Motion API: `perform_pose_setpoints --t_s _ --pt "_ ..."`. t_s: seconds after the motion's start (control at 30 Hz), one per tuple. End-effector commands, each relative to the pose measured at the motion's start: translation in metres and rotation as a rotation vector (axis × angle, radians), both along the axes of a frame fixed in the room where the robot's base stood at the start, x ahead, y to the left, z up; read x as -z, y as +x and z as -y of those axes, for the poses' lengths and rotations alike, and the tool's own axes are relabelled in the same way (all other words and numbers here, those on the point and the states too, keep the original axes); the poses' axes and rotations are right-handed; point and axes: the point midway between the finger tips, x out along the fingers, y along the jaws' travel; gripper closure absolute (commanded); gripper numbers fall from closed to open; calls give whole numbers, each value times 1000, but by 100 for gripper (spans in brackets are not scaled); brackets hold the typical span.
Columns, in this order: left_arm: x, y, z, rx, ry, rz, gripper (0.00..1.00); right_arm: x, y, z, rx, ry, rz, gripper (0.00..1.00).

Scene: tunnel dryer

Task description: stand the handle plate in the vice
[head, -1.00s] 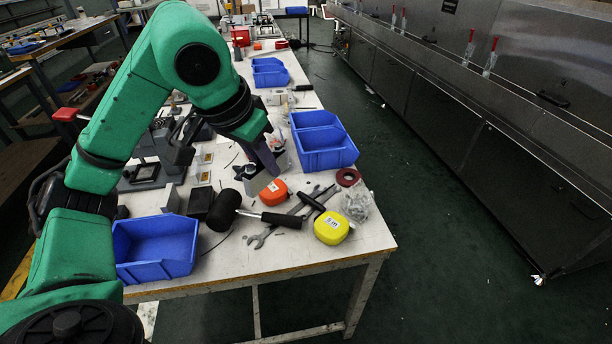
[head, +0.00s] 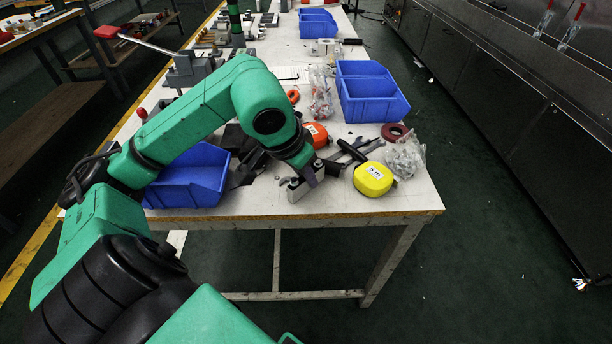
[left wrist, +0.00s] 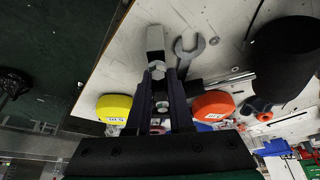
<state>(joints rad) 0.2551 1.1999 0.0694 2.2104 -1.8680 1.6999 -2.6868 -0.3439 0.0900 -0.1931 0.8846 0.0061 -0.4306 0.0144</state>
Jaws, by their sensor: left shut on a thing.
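My left gripper (head: 310,174) is low at the near end of the white workbench, pointing down. It is shut on a pale metal piece, which I take to be the handle plate (head: 296,191). A grey device with a long red-tipped lever, possibly the vice (head: 191,70), stands further back on the left, apart from the gripper. My right gripper is not in view.
A yellow tape measure (head: 373,179), an orange one (head: 316,134) and spanners (head: 337,166) lie close to the gripper. A blue bin (head: 193,178) stands left, another blue bin (head: 372,98) behind right. A black mallet head (left wrist: 285,58) shows in the left wrist view.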

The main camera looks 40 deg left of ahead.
Motion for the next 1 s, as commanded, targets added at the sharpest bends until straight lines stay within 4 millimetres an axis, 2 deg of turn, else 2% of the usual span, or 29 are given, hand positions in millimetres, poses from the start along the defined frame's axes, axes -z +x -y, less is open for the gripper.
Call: perform_pose_setpoints --t_s 0.27,0.3,0.33,0.37,0.7,0.77,0.87,1.0 --pt "3 0 0 0 0 1 100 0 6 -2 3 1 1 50" --pt "2 0 0 0 0 0 65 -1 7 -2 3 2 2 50" --pt "2 0 0 0 0 -1 54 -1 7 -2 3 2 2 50" --pt "2 0 0 0 0 -1 51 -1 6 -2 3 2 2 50" --pt "0 0 0 0 0 -1 51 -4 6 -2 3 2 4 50" --pt "-4 0 0 0 0 -1 51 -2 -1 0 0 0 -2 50" --pt "-23 -8 -2 -1 5 4 51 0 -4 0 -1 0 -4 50" --pt "-63 -23 -4 -1 5 6 51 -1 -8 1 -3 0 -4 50"
